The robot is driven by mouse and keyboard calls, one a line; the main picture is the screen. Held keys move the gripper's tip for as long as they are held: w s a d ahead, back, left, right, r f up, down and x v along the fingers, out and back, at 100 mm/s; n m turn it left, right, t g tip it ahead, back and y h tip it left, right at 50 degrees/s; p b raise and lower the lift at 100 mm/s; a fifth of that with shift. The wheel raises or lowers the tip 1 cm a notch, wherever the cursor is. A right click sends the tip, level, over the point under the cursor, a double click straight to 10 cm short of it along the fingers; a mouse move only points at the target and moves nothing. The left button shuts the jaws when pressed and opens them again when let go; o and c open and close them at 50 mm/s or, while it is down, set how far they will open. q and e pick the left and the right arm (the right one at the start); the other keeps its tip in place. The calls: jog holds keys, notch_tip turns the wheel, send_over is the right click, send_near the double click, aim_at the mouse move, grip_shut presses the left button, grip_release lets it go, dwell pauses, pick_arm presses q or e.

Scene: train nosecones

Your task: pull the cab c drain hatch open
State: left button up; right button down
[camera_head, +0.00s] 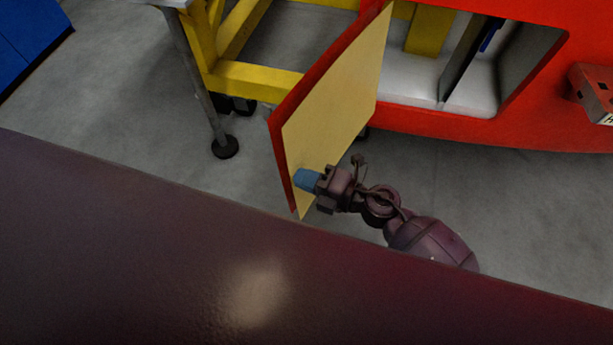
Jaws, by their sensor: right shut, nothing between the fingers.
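The drain hatch (335,100) is a flat panel with a red outer side and a cream inner face. It stands swung far out from the red nosecone (460,128), and the opening (527,65) shows to its right. My right gripper (306,180) has blue fingertips and is shut and empty. Its tips are at the cream inner face, near the hatch's lower free edge. They appear to touch the panel, but I cannot be sure. My left gripper is not in view. No cab letter is readable here.
A yellow frame (255,80) and a grey leg with a black foot (225,147) stand behind and left of the hatch. A red block (592,92) sits at the right edge. A blue box (30,35) is far left. Grey floor (120,100) is clear between.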

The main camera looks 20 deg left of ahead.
jog(key=s+d, duration=0.1)
jog(key=d, duration=0.9)
jog(key=shift+s+d+r, duration=0.15)
jog(key=shift+d+r, duration=0.2)
jog(key=shift+r, duration=0.1)
jog(key=w+d+r+m+t+h, duration=0.2)
jog(key=w+r+m+t, duration=0.1)
jog(key=w+m+t, duration=0.25)
jog(key=w+d+r+m+t+h, duration=0.1)
jog(key=w+d+r+m+t, duration=0.3)
jog(key=m, duration=0.3)
jog(key=d+f+m+t+h, duration=0.4)
jog(key=d+m+h, duration=0.2)
jog(key=m, duration=0.4)
jog(key=s+d+f+m+g+h, duration=0.2)
jog(key=s+d+f+m+h, duration=0.2)
jog(key=s, duration=0.5)
jog(key=s+d+f+m+g+h, duration=0.2)
jog(key=s+d+f+m+h, duration=0.2)
jog(key=s+d+f+m, duration=0.3)
jog(key=s+d+f, duration=0.1)
jog(key=s+d, duration=0.1)
jog(key=d, duration=0.2)
jog(key=shift+d, duration=0.3)
